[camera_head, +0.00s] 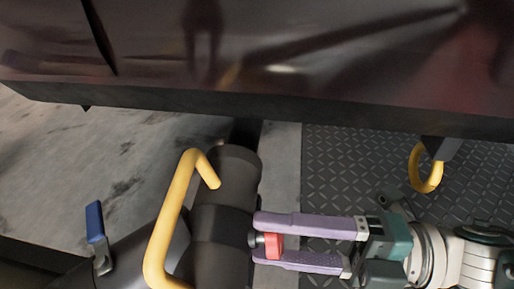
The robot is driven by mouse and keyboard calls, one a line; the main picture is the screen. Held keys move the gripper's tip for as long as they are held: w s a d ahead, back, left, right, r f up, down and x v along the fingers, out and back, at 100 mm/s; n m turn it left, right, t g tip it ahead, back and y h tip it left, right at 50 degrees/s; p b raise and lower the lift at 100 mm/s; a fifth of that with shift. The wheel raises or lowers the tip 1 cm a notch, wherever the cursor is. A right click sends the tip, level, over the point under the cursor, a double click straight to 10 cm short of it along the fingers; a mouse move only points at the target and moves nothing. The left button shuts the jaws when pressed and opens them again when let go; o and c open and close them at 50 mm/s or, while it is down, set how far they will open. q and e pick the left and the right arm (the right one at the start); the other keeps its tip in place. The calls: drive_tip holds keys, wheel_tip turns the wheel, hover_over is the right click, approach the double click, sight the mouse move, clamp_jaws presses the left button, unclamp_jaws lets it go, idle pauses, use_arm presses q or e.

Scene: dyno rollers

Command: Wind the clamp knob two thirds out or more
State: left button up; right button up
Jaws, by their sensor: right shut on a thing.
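The clamp knob (272,246) is a small red knob on a dark stem at the right side of a thick dark roller-like cylinder (223,222). My right gripper (262,240) comes in from the right with two purple fingers, one above and one below the knob. It is shut on the knob, and the fingers hide part of it. The fingertips reach close to the cylinder's side. How far the knob is wound out cannot be told. My left gripper is not in view.
A bent yellow bar (170,220) stands left of the cylinder. A blue-handled lever (95,222) is further left. A dark glossy car body (300,60) overhangs the top. A yellow hook (416,165) hangs at right above black tread plate (350,165).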

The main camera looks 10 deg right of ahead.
drive_tip(key=shift+r, duration=0.2)
idle(0.3)
drive_tip(key=o, duration=1.3)
drive_tip(key=shift+c, duration=0.2)
drive_tip(key=shift+o, duration=0.4)
drive_tip(key=shift+a+f, duration=0.1)
drive_tip(key=shift+f, duration=0.05)
drive_tip(key=shift+f, duration=0.1)
drive_tip(key=shift+w, duration=0.1)
